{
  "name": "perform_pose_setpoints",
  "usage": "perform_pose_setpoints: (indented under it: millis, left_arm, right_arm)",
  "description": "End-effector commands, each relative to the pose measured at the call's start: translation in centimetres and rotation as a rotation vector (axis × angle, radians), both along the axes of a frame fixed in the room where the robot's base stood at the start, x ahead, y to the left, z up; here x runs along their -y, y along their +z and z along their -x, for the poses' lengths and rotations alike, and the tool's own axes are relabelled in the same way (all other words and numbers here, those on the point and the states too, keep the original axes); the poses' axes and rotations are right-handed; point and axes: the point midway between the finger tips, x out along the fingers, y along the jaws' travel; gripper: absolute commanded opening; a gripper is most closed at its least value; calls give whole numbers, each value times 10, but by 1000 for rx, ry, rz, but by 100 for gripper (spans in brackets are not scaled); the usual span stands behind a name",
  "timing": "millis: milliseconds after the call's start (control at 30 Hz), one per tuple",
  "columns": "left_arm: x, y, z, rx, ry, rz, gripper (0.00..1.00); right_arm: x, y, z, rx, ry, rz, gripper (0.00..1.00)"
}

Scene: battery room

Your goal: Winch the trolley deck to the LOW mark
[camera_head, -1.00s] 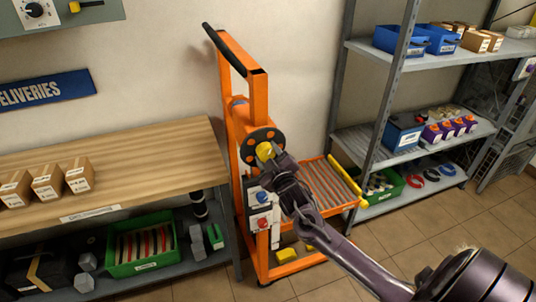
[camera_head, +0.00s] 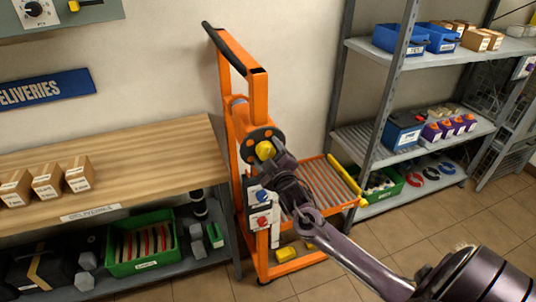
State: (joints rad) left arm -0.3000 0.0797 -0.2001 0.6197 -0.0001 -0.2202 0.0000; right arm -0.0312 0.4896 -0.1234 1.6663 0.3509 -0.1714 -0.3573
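The orange trolley (camera_head: 257,100) stands upright between the bench and the shelving. Its roller deck (camera_head: 328,184) sticks out to the right at about the height of the lower shelves. The dark winch wheel (camera_head: 251,140) with a yellow knob (camera_head: 265,150) is on the trolley's mast. My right gripper (camera_head: 271,155) is at the yellow knob, with its fingers around or against it. The arm hides part of the wheel and deck, and the finger gap is too small to read. No LOW mark is readable. My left gripper is not in view.
A wooden bench (camera_head: 130,165) with small boxes (camera_head: 47,181) stands left, with a green crate (camera_head: 143,262) below. Grey shelving (camera_head: 349,140) with bins stands close on the right. Tiled floor (camera_head: 400,235) is open in front right.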

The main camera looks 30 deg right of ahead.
Motion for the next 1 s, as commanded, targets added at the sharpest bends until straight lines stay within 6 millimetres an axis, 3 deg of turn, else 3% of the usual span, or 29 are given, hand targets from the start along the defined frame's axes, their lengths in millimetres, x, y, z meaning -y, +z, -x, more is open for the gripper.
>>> perform_pose_setpoints:
  millis: [333,700,1000]
  left_arm:
    - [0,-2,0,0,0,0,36]
    - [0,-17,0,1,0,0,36]
    - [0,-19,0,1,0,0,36]
  right_arm:
    - [-2,-2,6,-2,1,0,70]
    - [-14,-4,60,-3,1,0,70]
    - [-18,0,76,0,0,0,70]
